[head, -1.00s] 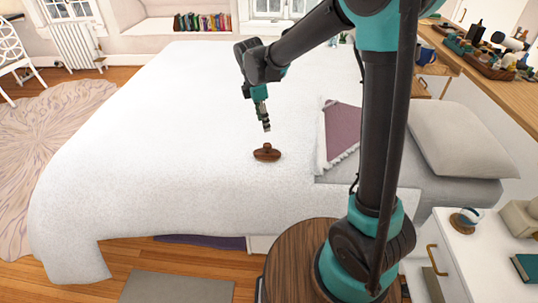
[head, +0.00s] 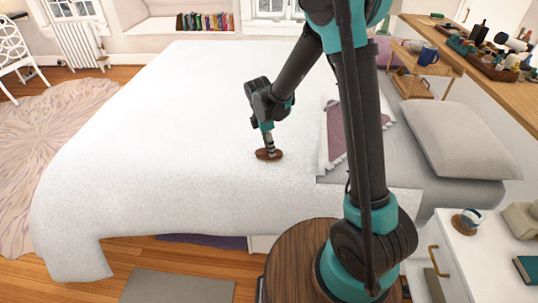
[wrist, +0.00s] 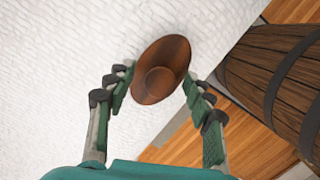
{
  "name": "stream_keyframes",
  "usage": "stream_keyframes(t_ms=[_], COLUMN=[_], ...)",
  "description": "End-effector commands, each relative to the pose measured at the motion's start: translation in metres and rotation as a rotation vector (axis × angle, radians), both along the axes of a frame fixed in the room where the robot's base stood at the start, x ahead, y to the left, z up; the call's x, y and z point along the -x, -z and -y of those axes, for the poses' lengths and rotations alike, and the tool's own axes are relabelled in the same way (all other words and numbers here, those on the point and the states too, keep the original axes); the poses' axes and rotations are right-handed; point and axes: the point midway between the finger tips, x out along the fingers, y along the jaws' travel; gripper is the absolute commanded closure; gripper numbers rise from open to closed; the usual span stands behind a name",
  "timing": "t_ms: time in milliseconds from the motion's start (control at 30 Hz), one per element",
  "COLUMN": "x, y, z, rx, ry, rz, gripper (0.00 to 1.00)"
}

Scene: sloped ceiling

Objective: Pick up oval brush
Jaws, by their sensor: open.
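The oval brush (head: 262,155) is dark brown wood and lies on the white bedspread near the bed's front edge. In the wrist view the brush (wrist: 170,57) shows as an oval with a round knob facing the camera. My gripper (head: 268,150) is right over the brush in the head view and hides part of it. In the wrist view my gripper (wrist: 155,88) is open, with one finger on each side of the brush.
The white bed (head: 170,110) is clear around the brush. A grey pillow (head: 460,140) and a purple cloth (head: 337,130) lie to the right. A round wooden barrel-like stand (wrist: 275,80) is near the bed edge. A white nightstand (head: 475,250) stands at the right.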

Motion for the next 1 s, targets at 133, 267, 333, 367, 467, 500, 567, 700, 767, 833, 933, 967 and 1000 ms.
stream_keyframes(t_ms=[133, 267, 333, 367, 467, 500, 567, 700, 767, 833, 933, 967, 1000], x=[0.0003, 0.0002, 0.0002, 0.0002, 0.0002, 0.0002, 0.0002, 0.0002, 0.0002, 0.0002, 0.0002, 0.0002, 0.0001], y=[0.0016, 0.0014, 0.0013, 0.0013, 0.0012, 0.0012, 0.0012, 0.0011, 0.0011, 0.0011, 0.0006, 0.0000, -0.0011], z=[0.0005, 0.0003, 0.0003, 0.0003, 0.0003, 0.0001, 0.0001, 0.0001, 0.0001, 0.0001, 0.0002, 0.0002, 0.0001], rx=[0.000, 0.000, 0.000, 0.000, 0.000, 0.000, 0.000, 0.000, 0.000, 0.000, 0.000, 0.000, 0.000], ry=[0.000, 0.000, 0.000, 0.000, 0.000, -0.001, -0.001, -0.001, -0.001, -0.001, -0.001, -0.001, -0.001], rz=[0.000, 0.000, 0.000, 0.000, 0.000, 0.000, 0.000, 0.000, 0.000, 0.000, 0.000, 0.000, 0.000], gripper=[0.47, 0.51, 0.60, 0.63, 0.76, 0.81, 0.88, 1.00, 1.00, 1.00, 1.00, 1.00, 1.00])
